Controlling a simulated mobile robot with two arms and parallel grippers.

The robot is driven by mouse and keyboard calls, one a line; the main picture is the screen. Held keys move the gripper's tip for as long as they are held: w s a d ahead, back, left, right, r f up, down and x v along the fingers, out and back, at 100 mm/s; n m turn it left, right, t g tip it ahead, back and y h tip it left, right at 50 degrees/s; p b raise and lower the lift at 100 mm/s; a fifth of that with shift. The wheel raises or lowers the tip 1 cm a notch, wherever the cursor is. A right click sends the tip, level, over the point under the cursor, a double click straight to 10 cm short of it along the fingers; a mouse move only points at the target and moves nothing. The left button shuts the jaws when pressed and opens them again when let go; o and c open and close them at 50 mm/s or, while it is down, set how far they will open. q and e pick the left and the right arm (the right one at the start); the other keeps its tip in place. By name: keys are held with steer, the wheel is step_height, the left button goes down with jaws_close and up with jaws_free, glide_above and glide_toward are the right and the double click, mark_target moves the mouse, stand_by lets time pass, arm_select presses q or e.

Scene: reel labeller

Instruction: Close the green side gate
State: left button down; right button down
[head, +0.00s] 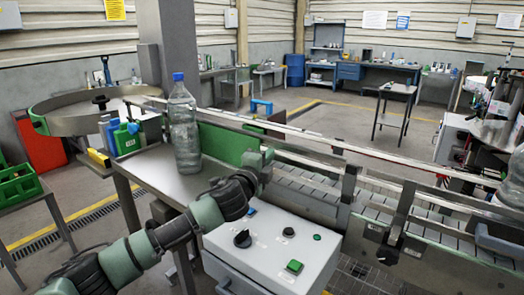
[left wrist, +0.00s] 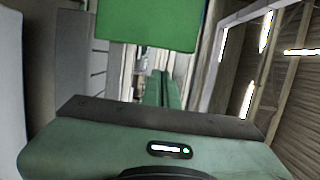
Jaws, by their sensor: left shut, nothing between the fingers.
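The green side gate (head: 222,143) is a flat green panel at the left end of the conveyor, behind the bottle in the head view. A green panel also fills the top of the left wrist view (left wrist: 150,22), close ahead of my gripper. My left gripper (head: 262,158) is at the right end of the gate panel in the head view. It is shut and empty; its fingertips are hard to make out. I cannot tell whether it touches the gate. My right gripper is not in view.
A clear bottle with a blue cap (head: 184,125) stands upright on the metal table, left of my gripper. A control box (head: 270,250) sits below my arm. The conveyor (head: 310,185) and its rails run off to the right. A round turntable (head: 85,112) is at left.

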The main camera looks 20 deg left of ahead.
mark_target(248, 146)
arm_select(q)
steer(key=w+a, duration=0.1)
steer(key=a, duration=0.1)
steer(key=a+p, duration=0.1)
steer(key=a, duration=0.2)
steer(key=w+a, duration=0.1)
steer(key=a, duration=0.1)
steer(key=shift+w+a+p, duration=0.3)
steer(key=shift+a+p, duration=0.05)
steer(key=shift+a, duration=0.05)
steer(key=shift+d+r, duration=0.1)
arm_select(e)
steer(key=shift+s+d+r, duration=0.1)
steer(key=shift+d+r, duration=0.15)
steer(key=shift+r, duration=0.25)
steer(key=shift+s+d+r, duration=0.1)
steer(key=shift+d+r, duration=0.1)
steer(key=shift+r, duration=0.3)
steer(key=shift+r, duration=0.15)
